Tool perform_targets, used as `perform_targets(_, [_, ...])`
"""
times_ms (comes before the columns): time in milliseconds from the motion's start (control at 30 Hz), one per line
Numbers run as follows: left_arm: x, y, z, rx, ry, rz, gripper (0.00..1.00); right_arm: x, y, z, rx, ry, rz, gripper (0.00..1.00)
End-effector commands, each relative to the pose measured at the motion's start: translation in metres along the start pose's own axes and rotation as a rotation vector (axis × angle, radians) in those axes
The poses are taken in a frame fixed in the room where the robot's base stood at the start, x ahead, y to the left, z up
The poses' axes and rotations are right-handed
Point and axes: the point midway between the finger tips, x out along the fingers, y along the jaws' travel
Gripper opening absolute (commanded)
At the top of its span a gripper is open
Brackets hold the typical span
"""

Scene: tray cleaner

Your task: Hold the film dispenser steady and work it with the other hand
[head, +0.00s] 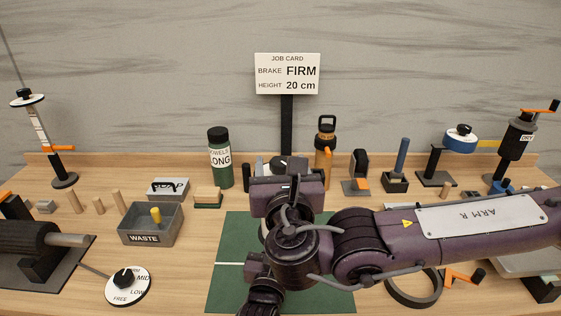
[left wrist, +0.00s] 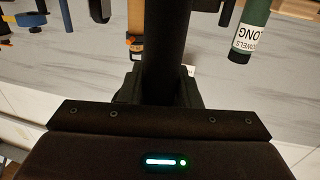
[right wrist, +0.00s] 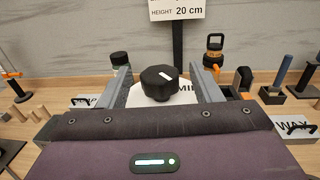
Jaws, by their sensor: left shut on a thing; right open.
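A black knob (right wrist: 160,80) with a white mark stands on a white dial (right wrist: 140,99) of what looks like the film dispenser; part of the lettering shows. My right gripper (head: 288,180) is open, and in the right wrist view its fingers are on both sides of the knob, with gaps visible. In the head view my right gripper and arm hide most of the dispenser. In the left wrist view my left gripper (left wrist: 158,92) is shut on a thick black upright part (left wrist: 168,45), seemingly of the dispenser.
The job card (head: 287,74) reads brake FIRM, height 20 cm. A green mat (head: 230,262) lies below my right arm.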

Motion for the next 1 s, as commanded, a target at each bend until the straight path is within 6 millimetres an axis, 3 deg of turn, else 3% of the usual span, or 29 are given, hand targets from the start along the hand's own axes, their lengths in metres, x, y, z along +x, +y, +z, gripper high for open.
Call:
perform_targets(200, [0.000, 0.000, -0.001, -0.001, 0.003, 0.000, 0.00, 0.014, 0.001, 0.000, 0.000, 0.000, 0.001, 0.58])
perform_targets(467, [0.000, 0.000, -0.001, -0.001, 0.002, 0.000, 0.00, 0.015, 0.000, 0.000, 0.001, 0.000, 0.001, 0.58])
perform_targets(800, [0.000, 0.000, -0.001, -0.001, 0.002, 0.000, 0.00, 0.015, 0.000, 0.000, 0.001, 0.000, 0.001, 0.14])
perform_targets(1000, [0.000, 0.000, -0.001, -0.001, 0.002, 0.000, 0.00, 0.015, 0.000, 0.002, -0.003, -0.008, 0.039, 0.14])
